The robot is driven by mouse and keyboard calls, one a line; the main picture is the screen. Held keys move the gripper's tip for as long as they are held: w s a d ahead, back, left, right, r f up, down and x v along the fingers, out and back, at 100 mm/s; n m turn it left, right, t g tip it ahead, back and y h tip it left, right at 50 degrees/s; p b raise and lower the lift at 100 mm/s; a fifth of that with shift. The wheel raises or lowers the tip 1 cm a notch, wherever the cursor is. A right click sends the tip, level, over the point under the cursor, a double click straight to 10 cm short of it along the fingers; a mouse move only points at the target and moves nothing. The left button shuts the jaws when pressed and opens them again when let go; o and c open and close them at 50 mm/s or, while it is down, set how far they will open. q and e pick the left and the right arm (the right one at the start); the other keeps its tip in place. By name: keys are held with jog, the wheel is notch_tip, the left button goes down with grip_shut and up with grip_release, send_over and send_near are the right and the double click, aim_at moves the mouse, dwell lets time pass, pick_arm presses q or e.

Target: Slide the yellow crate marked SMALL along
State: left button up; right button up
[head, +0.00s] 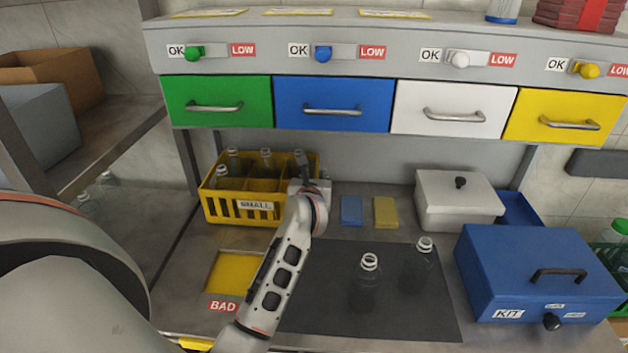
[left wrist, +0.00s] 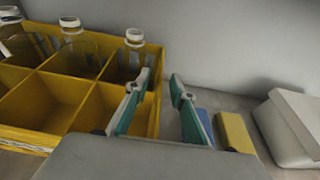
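The yellow crate marked SMALL (head: 222,200) stands at the back left of the bench, under the green and blue drawers. It has several compartments, with clear bottles along its back row. My left gripper (head: 311,176) is at the crate's right end. In the left wrist view, my left gripper (left wrist: 160,98) is open with its two fingers apart. One finger overlaps the crate (left wrist: 92,108) near its right wall and the other shows outside that wall. Whether either finger touches the wall cannot be told. My right gripper is not in view.
Right of the crate lie a blue block (head: 352,211) and a yellow block (head: 386,212). A white lidded box (head: 455,207) and a blue KIT box (head: 520,268) stand farther right. Two bottles stand on the dark mat (head: 320,300). The BAD yellow square (head: 236,272) lies in front.

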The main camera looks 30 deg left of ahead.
pick_arm(q)
jog(key=shift+x, duration=0.85)
grip_shut()
jog(key=shift+d+f, duration=0.1)
jog(key=shift+d, duration=0.05)
